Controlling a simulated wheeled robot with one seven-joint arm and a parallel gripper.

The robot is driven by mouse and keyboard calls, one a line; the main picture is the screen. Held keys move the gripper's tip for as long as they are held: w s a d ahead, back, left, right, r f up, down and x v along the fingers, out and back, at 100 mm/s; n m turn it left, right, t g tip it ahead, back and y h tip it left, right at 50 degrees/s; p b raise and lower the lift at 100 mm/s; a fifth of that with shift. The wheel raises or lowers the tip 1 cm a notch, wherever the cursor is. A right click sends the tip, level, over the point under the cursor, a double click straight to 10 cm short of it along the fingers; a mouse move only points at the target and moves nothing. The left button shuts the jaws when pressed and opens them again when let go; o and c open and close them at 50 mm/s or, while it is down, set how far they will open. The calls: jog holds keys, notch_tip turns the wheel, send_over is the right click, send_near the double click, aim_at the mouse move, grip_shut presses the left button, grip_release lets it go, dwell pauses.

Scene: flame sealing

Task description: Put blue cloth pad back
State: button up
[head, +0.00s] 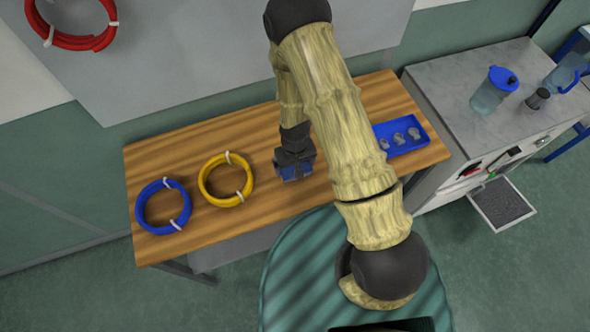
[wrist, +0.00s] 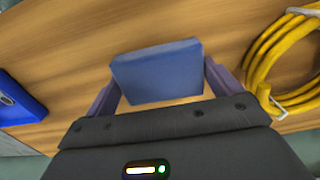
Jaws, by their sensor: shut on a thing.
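The blue cloth pad (wrist: 157,75) is a small blue block between the two fingers of my gripper (wrist: 162,92) in the wrist view. My gripper is shut on it. In the head view my gripper (head: 294,173) is over the middle of the wooden table (head: 258,135), with the blue pad partly hidden under it. I cannot tell whether the pad touches the tabletop.
A yellow cable coil (head: 204,187) and a blue cable coil (head: 140,208) lie on the table left of my gripper. A blue tray (head: 413,147) with several small grey pieces lies at the right, partly behind my arm. A grey counter (head: 450,90) with a blue-lidded jug (head: 488,97) stands further right.

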aim_at(295, 166)
jog(key=shift+f+p, duration=0.75)
jog(key=shift+f, duration=1.3)
jog(key=shift+f, duration=0.1)
jog(key=o, duration=0.6)
jog(key=shift+r, duration=0.2)
jog(key=shift+r+b, duration=2.05)
jog(key=shift+r, duration=3.85)
